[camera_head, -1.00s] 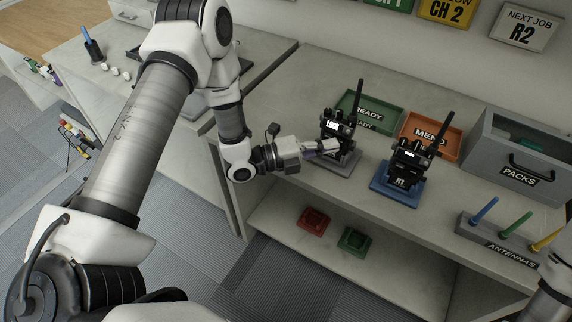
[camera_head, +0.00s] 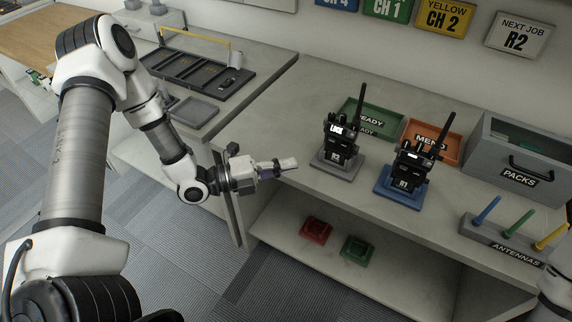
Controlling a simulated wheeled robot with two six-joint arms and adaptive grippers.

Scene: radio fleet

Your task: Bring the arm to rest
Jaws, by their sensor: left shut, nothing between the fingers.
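My left gripper (camera_head: 283,166) is shut and empty, held in front of the bench's near left part. It is apart from the radios, to the left of the nearer one. The radio R2 (camera_head: 338,142) stands upright in a grey stand (camera_head: 338,165), with a lit screen at its top. The radio R1 (camera_head: 406,170) stands upright in a blue stand (camera_head: 400,190) to its right. Of my right arm only a white link shows at the lower right edge; its gripper is out of view.
Behind the radios are a green READY tray (camera_head: 366,117) and an orange MEND tray (camera_head: 447,137). A grey PACKS box (camera_head: 518,178) and an ANTENNAS rack (camera_head: 490,241) stand at right. Red (camera_head: 316,230) and green (camera_head: 355,250) holders sit on the lower shelf. A dark tray (camera_head: 200,72) lies at left.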

